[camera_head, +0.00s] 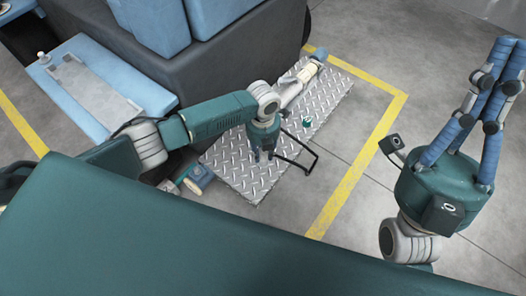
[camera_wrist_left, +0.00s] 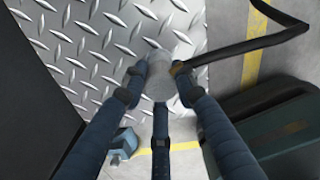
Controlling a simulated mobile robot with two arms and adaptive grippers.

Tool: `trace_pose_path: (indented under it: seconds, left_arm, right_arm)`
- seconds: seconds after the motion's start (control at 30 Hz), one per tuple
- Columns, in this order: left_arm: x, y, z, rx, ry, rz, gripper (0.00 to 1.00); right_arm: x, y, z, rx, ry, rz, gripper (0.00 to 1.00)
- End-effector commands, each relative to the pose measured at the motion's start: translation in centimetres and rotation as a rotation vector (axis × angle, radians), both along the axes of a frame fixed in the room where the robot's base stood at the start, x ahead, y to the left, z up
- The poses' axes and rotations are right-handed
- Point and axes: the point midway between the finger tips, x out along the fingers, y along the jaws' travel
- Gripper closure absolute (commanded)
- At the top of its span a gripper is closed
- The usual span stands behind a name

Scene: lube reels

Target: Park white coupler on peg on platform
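In the left wrist view, the dark blue fingers of my left gripper (camera_wrist_left: 160,95) close around a pale, whitish cylinder (camera_wrist_left: 160,72), which looks like the white coupler. In the head view my left gripper (camera_head: 265,153) points down over the metal tread-plate platform (camera_head: 240,178), and the coupler is hidden there. A small green upright piece (camera_head: 306,121) stands on the platform, right of the gripper; I cannot tell whether it is the peg. My right gripper (camera_head: 510,43) is raised in the air at the right, its blue fingertips close together and empty.
A bent black bar or hose (camera_head: 310,165) runs beside my left gripper. A white cylindrical item with a blue end (camera_head: 308,72) is at the platform's far end. A dark machine body (camera_head: 235,60) stands along the platform's left side. Yellow floor lines (camera_head: 350,185) border open concrete.

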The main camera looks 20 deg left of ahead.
Motion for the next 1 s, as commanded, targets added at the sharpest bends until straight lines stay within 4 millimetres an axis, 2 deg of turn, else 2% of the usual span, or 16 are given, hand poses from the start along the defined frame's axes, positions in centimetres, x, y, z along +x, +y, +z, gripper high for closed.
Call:
trace_pose_path:
  seconds: [0.03,0.1,0.47,0.57,1.0]
  left_arm:
    - [0.0,0.0,0.0,-0.001,-0.001,0.0,0.64]
    - [0.0,0.0,0.0,0.0,-0.001,0.0,0.5]
    - [0.1,0.0,0.4,0.0,-0.001,0.0,0.5]
    - [0.2,-0.1,1.5,-0.002,-0.003,-0.001,0.5]
    - [0.2,0.1,10.2,0.0,-0.003,0.0,0.5]
  right_arm:
    - [0.0,0.0,0.0,-0.001,0.002,0.0,1.0]
    - [0.1,0.0,0.0,-0.001,0.003,0.0,1.0]
    - [0.3,0.1,-0.3,0.0,0.015,0.001,1.0]
    - [0.2,0.1,-0.2,0.0,0.012,0.001,1.0]
    - [0.1,0.0,-0.1,-0.001,0.007,0.001,1.0]
